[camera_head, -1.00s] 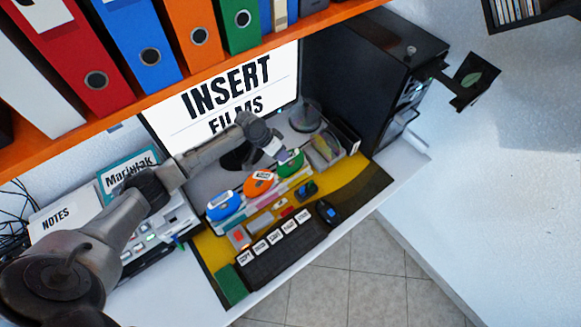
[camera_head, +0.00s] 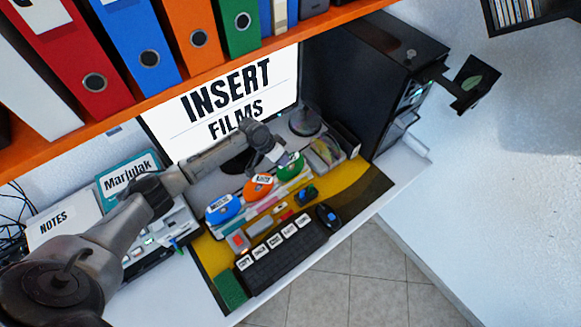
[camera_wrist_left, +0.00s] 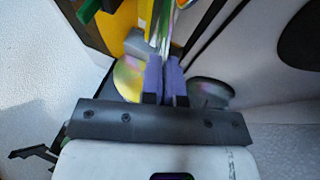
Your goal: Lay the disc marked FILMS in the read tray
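Blue (camera_head: 223,208), orange (camera_head: 258,187) and green (camera_head: 291,166) discs stand in a row in a rack on the desk; their small labels are not readable to me. The monitor (camera_head: 190,125) shows INSERT FILMS. My left gripper (camera_head: 277,156) points down at the green disc, overlapping its upper left. In the left wrist view its purple fingers (camera_wrist_left: 164,80) are close together over the rack; whether a disc edge is between them is unclear. A black tray-like piece (camera_head: 473,82) juts from the black computer tower (camera_head: 350,75); I cannot tell if it is the read tray. My right gripper is not in view.
An orange shelf (camera_head: 110,122) with binders hangs above the desk. A keyboard (camera_head: 283,255) and mouse (camera_head: 327,215) lie in front of the rack. A dark spindle (camera_head: 306,121) and a case of discs (camera_head: 325,152) stand beside the green disc. Space in front of the tower is clear.

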